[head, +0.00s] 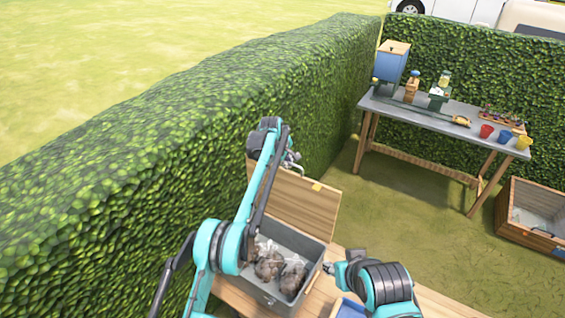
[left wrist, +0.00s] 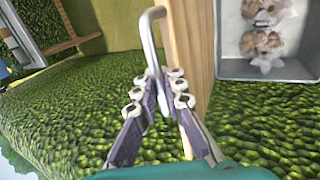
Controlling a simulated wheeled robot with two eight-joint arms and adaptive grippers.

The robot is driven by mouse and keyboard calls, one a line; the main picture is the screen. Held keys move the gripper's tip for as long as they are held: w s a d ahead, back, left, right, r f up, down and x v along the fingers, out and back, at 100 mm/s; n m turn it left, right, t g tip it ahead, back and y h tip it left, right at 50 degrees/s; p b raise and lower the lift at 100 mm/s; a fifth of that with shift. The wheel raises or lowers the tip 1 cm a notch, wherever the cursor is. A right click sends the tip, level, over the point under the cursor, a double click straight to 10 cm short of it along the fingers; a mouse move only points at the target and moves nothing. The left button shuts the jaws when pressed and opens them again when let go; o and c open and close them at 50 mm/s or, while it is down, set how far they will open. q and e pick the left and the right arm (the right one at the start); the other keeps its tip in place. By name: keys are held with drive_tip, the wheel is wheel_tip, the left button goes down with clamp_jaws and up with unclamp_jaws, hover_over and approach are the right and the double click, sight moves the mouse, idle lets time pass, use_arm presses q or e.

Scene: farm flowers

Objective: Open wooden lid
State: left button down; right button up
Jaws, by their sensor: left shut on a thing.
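The wooden lid (head: 305,205) stands steeply raised behind a grey box (head: 312,247), which is uncovered at the top. In the left wrist view the lid shows edge-on as a pale wooden board (left wrist: 199,50) with a bent metal handle (left wrist: 148,35). My left gripper (head: 292,160) is at the lid's upper left part. In the left wrist view my left gripper (left wrist: 158,85) is shut on the handle. My right gripper (head: 335,268) is beside the box's right side; its fingers are too small to judge.
Clear bags of brown lumps (head: 270,266) lie in the box. A tall hedge (head: 150,150) runs close on the left. A table (head: 430,108) with a blue box (head: 390,66) and small pots (head: 487,131) stands at the back right. A wooden crate (head: 525,235) stands at right. Open ground lies between.

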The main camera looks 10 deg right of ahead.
use_arm(q)
drive_tip(key=shift+w, duration=0.1)
drive_tip(key=c, duration=1.6)
unclamp_jaws()
drive_tip(key=shift+a, duration=0.1)
drive_tip(key=v, duration=1.2)
